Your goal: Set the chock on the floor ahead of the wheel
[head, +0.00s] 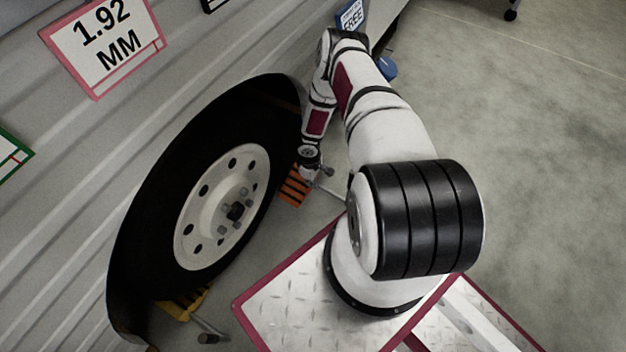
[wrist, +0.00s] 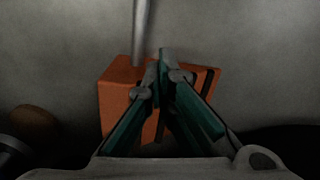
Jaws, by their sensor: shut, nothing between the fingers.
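The orange chock (head: 294,188) appears to rest on the floor beside the wheel (head: 222,208), at its far side in the head view. A gap or contact between chock and tyre cannot be told. My gripper (head: 310,170) is just above the chock. In the wrist view the orange chock (wrist: 120,90) lies behind my gripper's teal fingers (wrist: 162,72), which meet at their tips and hold nothing. They hide the middle of the chock. A grey rod (wrist: 140,30) runs from the chock away up the picture; it also shows in the head view (head: 332,193).
A yellow chock (head: 185,303) with a similar rod sits at the near side of the tyre. The ribbed camper wall (head: 60,220) stands close on the left. The concrete floor (head: 530,130) on the right is mostly clear. A blue object (head: 388,68) stands farther back.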

